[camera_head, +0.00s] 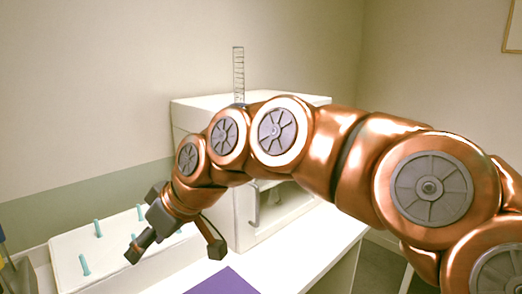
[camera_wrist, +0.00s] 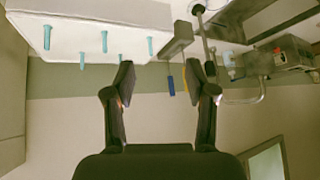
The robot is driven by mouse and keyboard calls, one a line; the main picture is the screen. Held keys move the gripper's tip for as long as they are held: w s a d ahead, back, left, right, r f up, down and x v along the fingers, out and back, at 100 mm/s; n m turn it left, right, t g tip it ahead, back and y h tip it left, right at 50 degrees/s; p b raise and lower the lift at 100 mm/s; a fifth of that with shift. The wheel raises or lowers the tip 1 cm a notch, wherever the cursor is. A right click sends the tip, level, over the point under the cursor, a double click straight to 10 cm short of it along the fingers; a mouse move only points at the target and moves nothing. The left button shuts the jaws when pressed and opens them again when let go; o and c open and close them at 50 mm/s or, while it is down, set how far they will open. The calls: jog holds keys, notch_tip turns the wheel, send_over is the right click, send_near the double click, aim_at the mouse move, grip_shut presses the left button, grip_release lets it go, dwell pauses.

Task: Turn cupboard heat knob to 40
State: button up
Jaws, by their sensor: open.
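The white cupboard (camera_head: 190,118) stands on the counter in the head view, largely covered by my arm. A front with a handle (camera_head: 254,208) shows below the arm. I cannot make out the heat knob or its scale in either view. My gripper (camera_head: 176,250) is in front and to the left of the cupboard, pointing down and left, beside the pegged white board. In the wrist view my gripper (camera_wrist: 163,82) is open, its two dark fingers wide apart with nothing between them.
A white board (camera_head: 70,245) with several teal pegs lies left of the gripper; it also shows in the wrist view (camera_wrist: 75,28). A purple mat (camera_head: 222,282) lies on the counter below. A graduated cylinder (camera_head: 238,70) stands on the cupboard. Metallic equipment (camera_wrist: 285,55) shows at right in the wrist view.

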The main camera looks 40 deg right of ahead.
jog(key=w+d+r+t+b, duration=0.4)
jog(key=w+d+r, duration=0.15)
jog(key=d, duration=0.25)
jog(key=s+d+r+m+t+h+b, duration=0.1)
jog(key=s+d+r+t+h+b, duration=0.1)
jog(key=d, duration=0.8)
jog(key=s+d+r+m+t+h+b, duration=0.1)
jog(key=d+r+t+b, duration=0.15)
jog(key=d, duration=0.75)
jog(key=s+d+r+m+t+h+b, duration=0.1)
jog(key=s+d+t+h+b, duration=0.15)
jog(key=d, duration=0.65)
jog(key=w+p, duration=0.2)
jog(key=w, duration=0.6)
jog(key=shift+w+d+y+p, duration=0.2)
jog(key=shift+w+y+p, duration=0.1)
jog(key=shift+y, duration=0.15)
jog(key=shift+c, duration=0.2)
grip_shut()
